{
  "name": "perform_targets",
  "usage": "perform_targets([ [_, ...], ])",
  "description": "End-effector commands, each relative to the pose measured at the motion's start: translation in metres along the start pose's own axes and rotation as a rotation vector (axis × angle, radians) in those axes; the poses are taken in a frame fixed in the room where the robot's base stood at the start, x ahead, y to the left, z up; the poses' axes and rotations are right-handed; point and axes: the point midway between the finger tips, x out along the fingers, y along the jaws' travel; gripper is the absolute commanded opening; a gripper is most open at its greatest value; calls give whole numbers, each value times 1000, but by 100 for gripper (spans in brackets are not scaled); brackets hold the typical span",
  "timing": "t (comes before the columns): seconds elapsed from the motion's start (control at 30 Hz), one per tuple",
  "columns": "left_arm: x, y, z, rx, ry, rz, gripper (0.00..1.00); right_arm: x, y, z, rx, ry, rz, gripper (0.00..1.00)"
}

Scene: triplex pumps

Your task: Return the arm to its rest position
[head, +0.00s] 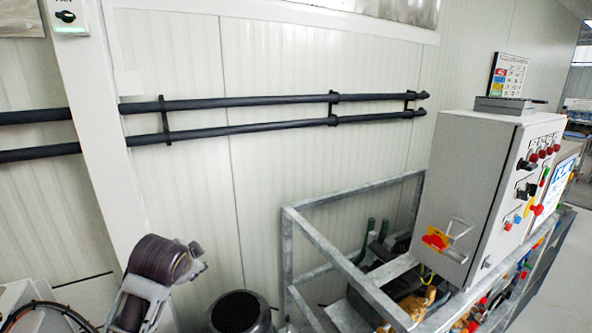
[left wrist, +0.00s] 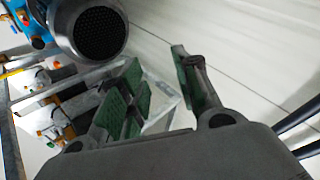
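My left gripper (left wrist: 156,66) shows in the left wrist view. Its two fingers with green pads stand apart, and no held object shows between them. Behind the fingers are a pale floor or wall surface and metal framing.
In the head view, a grey control cabinet (head: 468,190) stands on a galvanized frame (head: 320,240) at the right. Two dark pipes (head: 240,103) run along the white wall. A round black motor cover (head: 240,312) is low in the middle. In the left wrist view, a motor's dark grille (left wrist: 100,35) is close beyond the fingers.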

Motion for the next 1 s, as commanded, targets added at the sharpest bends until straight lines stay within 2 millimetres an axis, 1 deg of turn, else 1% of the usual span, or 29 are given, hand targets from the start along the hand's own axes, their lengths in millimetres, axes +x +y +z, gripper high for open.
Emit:
perform_targets([
  [0.03, 4, 11, 7, -15, -8, 18, 32, 0, -1, 0, 0, 0, -1, 40],
  [0.1, 7, 25, 15, -38, -17, 39, 32, 0, -1, 0, 1, 0, -1, 40],
  [0.47, 19, 94, 59, -160, -71, 142, 32, 0, -5, -1, 2, 1, -5, 40],
  [0.73, 20, 143, 92, -258, -123, 210, 32, 0, -5, -1, 2, 1, -5, 40],
  [1.0, 14, 190, 128, -359, -186, 273, 32, 0, -3, -1, 1, 1, -3, 40],
])
